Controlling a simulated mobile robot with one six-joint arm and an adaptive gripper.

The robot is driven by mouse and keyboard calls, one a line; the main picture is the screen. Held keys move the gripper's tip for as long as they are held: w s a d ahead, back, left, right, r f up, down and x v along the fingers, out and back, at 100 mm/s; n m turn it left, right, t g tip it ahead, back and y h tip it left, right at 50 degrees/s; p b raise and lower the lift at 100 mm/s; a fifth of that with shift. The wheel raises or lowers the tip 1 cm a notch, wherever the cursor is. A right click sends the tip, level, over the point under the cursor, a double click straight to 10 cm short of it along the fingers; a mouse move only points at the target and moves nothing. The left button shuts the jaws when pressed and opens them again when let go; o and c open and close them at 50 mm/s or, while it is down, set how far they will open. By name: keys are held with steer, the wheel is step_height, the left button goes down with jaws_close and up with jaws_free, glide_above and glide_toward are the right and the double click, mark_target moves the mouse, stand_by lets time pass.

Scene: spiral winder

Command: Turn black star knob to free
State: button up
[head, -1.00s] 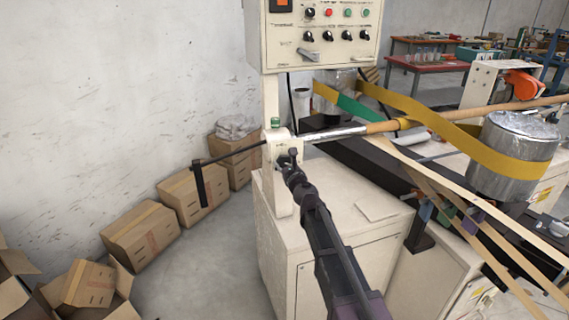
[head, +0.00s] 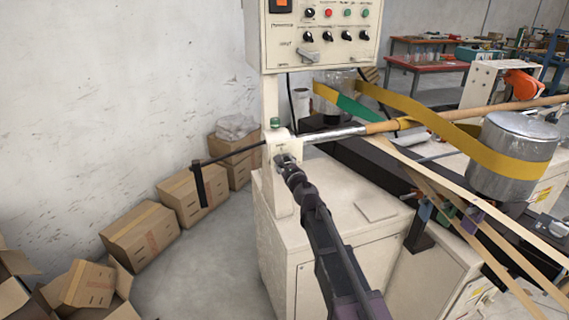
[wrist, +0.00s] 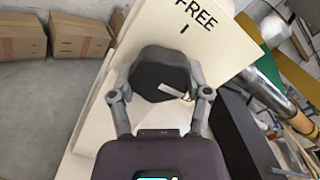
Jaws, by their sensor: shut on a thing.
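The black star knob (wrist: 158,72) is seen in the wrist view between the two fingers of my gripper (wrist: 162,84), on a cream plate. My gripper is shut on it, one finger on each side. A white pointer mark on the knob sits at its lower right. The word FREE with a short tick (wrist: 184,29) is printed on the plate above the knob, and the pointer does not line up with it. In the head view, my gripper (head: 284,163) is at the cream housing (head: 275,147) and mostly hides the knob.
A control box (head: 318,35) stands above the housing. A thin black crank arm (head: 228,154) reaches left from it. The metal and cardboard mandrel (head: 372,127) runs right, with a yellow belt (head: 430,115). Cardboard boxes (head: 140,235) line the wall; floor between is clear.

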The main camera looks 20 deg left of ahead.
steer(key=n, duration=0.4)
steer(key=shift+w+r+n, duration=0.1)
steer(key=shift+w+n, duration=0.05)
steer(key=shift+n, duration=0.25)
steer(key=n, duration=0.9)
steer(key=shift+r, duration=0.15)
steer(key=shift+n, duration=1.7)
steer(key=o, duration=1.2)
steer(key=shift+s+d, duration=0.1)
steer(key=shift+s, duration=0.1)
